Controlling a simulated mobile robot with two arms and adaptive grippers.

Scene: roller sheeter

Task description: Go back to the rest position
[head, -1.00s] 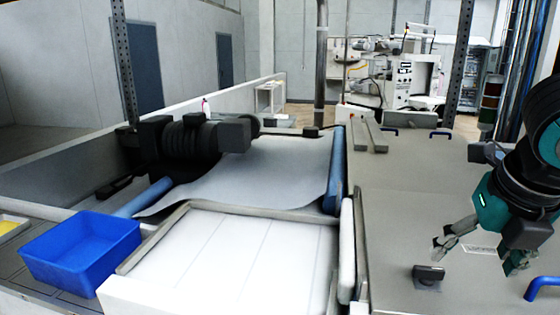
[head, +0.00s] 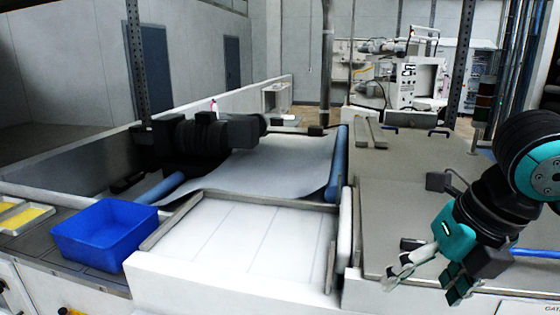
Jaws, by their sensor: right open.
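My right gripper (head: 425,280) hangs at the lower right in the head view, at the end of my teal and black arm. Its fingers are apart and nothing is between them. It is over the front part of the grey machine cover, right of the white panelled tray. My left gripper is not in view.
A blue bin (head: 105,236) stands left of the white tray (head: 240,245). A grey sheet (head: 275,165) lies behind the tray, beside a dark roller unit (head: 200,140). A blue handle (head: 535,254) is at the right. The grey cover (head: 385,205) is mostly clear.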

